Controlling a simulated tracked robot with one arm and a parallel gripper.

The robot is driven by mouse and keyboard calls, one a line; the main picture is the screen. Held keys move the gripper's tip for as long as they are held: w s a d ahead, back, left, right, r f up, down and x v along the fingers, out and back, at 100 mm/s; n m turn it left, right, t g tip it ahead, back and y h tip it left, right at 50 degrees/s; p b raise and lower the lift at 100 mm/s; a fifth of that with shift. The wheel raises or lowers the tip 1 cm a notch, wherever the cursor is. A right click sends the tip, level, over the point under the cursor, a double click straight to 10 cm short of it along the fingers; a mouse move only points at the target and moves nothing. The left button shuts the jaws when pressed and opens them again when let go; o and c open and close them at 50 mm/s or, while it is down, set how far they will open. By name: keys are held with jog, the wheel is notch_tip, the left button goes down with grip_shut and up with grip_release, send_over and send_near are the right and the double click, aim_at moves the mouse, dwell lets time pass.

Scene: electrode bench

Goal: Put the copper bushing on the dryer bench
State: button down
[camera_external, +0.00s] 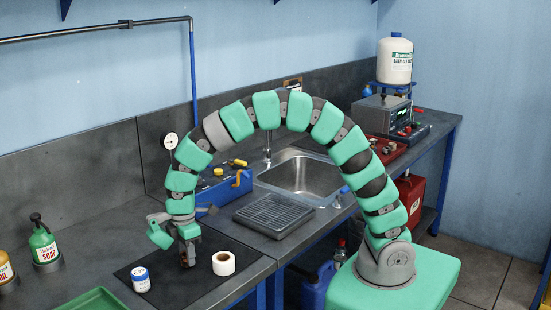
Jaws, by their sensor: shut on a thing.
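My gripper (187,262) points down over the black mat (178,293) on the dark bench at the left. It is shut on a small, dark brownish thing, which appears to be the copper bushing; the jaws hide most of it. I cannot tell whether it touches the mat. The dark grey bench (100,235) runs along the wall; no label shows which part is the dryer bench.
A green tray (95,300) is at the front left. A black rack (273,213) lies before the sink (300,176). A blue gauge unit (225,190) stands behind.

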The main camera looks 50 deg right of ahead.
jog(key=shift+f, duration=0.2)
jog(key=c, duration=1)
grip_release()
notch_tip(320, 180, up, 14)
jog(key=shift+w, duration=0.2)
jog(key=shift+d, duration=0.1)
